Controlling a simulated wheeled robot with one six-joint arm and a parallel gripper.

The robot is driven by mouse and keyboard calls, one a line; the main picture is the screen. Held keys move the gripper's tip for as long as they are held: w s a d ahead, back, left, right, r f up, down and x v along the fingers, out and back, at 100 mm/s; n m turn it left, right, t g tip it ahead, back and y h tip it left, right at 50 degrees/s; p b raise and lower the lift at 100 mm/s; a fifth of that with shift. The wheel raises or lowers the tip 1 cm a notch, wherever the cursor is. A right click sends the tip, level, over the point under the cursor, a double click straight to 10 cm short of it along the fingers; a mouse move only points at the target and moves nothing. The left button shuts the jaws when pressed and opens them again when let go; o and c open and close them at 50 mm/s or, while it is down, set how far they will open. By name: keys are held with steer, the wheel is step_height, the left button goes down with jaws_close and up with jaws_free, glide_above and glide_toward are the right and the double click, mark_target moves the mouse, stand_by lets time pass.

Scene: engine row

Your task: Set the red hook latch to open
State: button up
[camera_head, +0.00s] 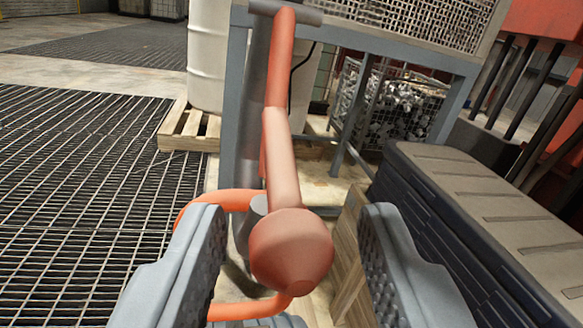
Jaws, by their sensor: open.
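The red hook latch (281,140) is a long reddish-orange bar in the middle of the view. It runs from a grey cross piece at the top down to a thick rounded knob (291,250) at its near end. My gripper (290,240) is open, with one grey ridged finger on each side of the knob. The knob lies between the fingers, with a gap visible on both sides. An orange curved rod (217,199) shows behind the left finger and below the knob. The fingers hide part of the lower area.
A grey metal frame (409,50) stands behind the latch, with a wire basket of metal parts (395,105) under it. A dark ridged case (450,190) stands close on the right. A white drum (208,60) on a wooden pallet (185,128) is behind left. Grated floor (70,200) is clear at left.

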steer(key=shift+w+a, duration=0.1)
steer(key=shift+w, duration=0.55)
steer(key=shift+c, duration=0.3)
jaws_close()
steer(key=shift+a+r, duration=0.1)
